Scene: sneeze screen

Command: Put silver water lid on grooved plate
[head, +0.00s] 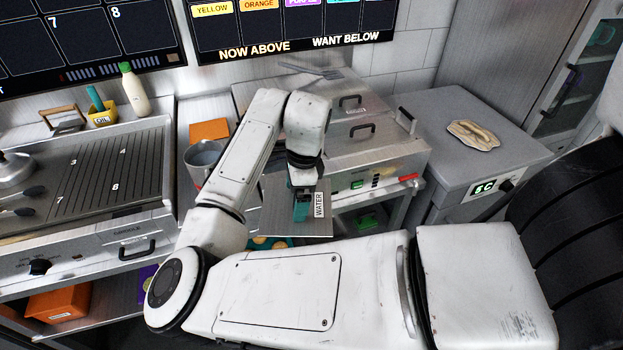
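The silver water lid (279,221) is a flat square metal sheet with a white WATER label, in the middle of the head view. My gripper (302,207) points down onto its middle, and its teal fingers appear closed on the lid's grip. The fingertips are partly hidden. The lid appears held in the air, in front of the steel unit and over a low shelf. The grooved plate (125,165) is the dark ribbed griddle top at the left, marked with numbers. It is apart from the lid, with my arm between them at the near side.
A silver dome (14,168) with dark-handled tools sits on the griddle's left. A bottle (134,92) and a yellow oil box (101,117) stand behind it. A steel pot (203,158) stands between griddle and steel unit (345,150). The ribbed surface's right part looks clear.

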